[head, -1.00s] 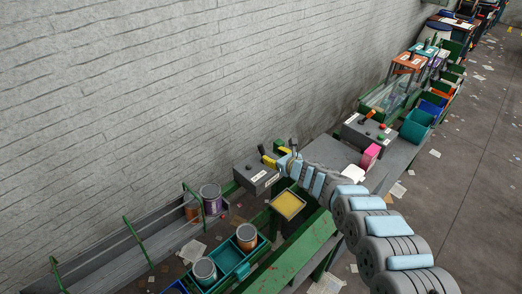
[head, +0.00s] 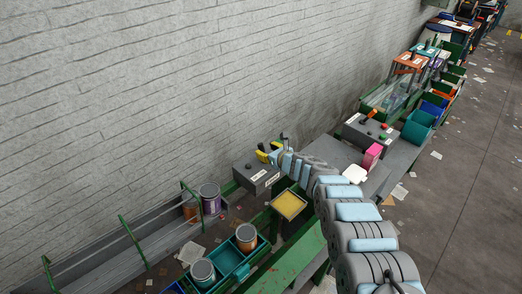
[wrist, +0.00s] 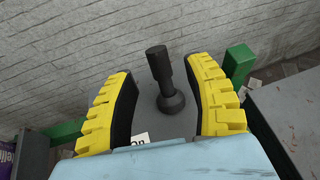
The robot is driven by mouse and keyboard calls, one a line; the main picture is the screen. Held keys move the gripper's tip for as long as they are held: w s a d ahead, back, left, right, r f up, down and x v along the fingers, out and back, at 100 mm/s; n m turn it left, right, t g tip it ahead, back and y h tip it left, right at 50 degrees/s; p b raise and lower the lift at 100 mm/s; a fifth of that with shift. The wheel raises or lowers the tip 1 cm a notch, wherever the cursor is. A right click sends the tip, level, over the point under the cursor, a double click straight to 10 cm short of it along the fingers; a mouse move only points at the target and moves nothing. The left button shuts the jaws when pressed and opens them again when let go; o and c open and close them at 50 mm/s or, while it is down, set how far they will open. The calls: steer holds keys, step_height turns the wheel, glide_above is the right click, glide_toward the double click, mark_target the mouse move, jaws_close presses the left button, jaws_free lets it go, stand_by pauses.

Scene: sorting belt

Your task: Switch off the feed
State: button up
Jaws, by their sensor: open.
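A grey control box (head: 256,180) with a pale label stands by the wall at the head of the belt. In the wrist view its grey top (wrist: 148,112) carries a black lever (wrist: 158,68) with a round base, and a label (wrist: 138,140) reading "On" is partly covered. My gripper (wrist: 160,72) is open, with one yellow finger on each side of the lever and a gap visible to both. In the head view my gripper (head: 269,152) is over the box and hides the lever.
A yellow tray (head: 289,205) is close in front of the box. Cans (head: 210,198) stand on the belt at left, others in a teal crate (head: 229,259).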

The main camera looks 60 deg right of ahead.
mark_target(263, 149)
steer(key=shift+w+d+f+b, duration=0.25)
steer(key=shift+w+f+b, duration=0.05)
steer(key=shift+w+b, duration=0.3)
steer(key=b+x, duration=0.2)
steer(key=b, duration=0.1)
steer(key=shift+f, duration=0.15)
steer(key=shift+w+d+f+b, duration=0.15)
steer(key=shift+w+b, duration=0.2)
steer(key=shift+b, duration=0.65)
steer(key=shift+w, duration=0.1)
jaws_close()
